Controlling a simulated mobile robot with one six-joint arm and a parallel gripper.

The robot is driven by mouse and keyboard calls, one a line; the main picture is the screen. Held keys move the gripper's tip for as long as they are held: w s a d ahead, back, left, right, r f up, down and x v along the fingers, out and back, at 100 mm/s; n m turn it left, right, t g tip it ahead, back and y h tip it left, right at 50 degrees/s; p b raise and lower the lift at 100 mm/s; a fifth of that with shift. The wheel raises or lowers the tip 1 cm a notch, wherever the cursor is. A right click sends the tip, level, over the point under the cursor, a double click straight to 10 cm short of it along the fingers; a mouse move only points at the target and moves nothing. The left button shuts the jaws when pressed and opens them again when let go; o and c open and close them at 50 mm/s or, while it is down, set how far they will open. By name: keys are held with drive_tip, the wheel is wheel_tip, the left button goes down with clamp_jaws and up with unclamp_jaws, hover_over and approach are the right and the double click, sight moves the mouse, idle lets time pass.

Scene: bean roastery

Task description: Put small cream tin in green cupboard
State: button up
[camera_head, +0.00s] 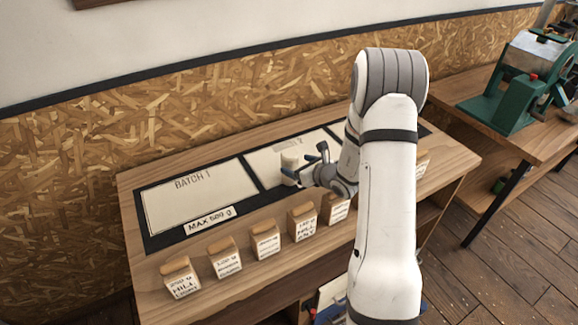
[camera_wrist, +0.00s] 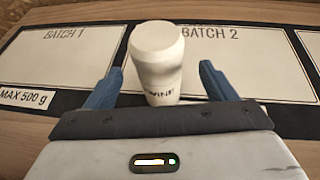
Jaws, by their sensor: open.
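A small cream tin (camera_head: 290,162) with a rounded lid stands upright on the bench mat, at the left part of the BATCH 2 panel. It also shows in the wrist view (camera_wrist: 157,55), with dark lettering low on its side. My gripper (camera_head: 306,164) is open, its blue fingers one on each side of the tin. In the wrist view my gripper (camera_wrist: 161,84) shows a gap between each finger and the tin; the tin's foot is partly hidden by the gripper body. No green cupboard can be made out.
The BATCH 1 panel (camera_head: 200,200) is bare. A green machine (camera_head: 510,90) stands on another table at the right. A chipboard wall is behind.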

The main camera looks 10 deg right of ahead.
drive_tip(key=p+x, duration=0.2)
drive_tip(key=x, duration=0.4)
drive_tip(key=shift+w+a+p, duration=0.15)
drive_tip(key=shift+a+p, duration=0.05)
drive_tip(key=shift+p, duration=0.2)
drive_tip(key=shift+c, duration=0.3)
drive_tip(key=c, duration=1.3)
drive_tip(key=shift+o, duration=0.2)
drive_tip(key=shift+r, duration=0.1)
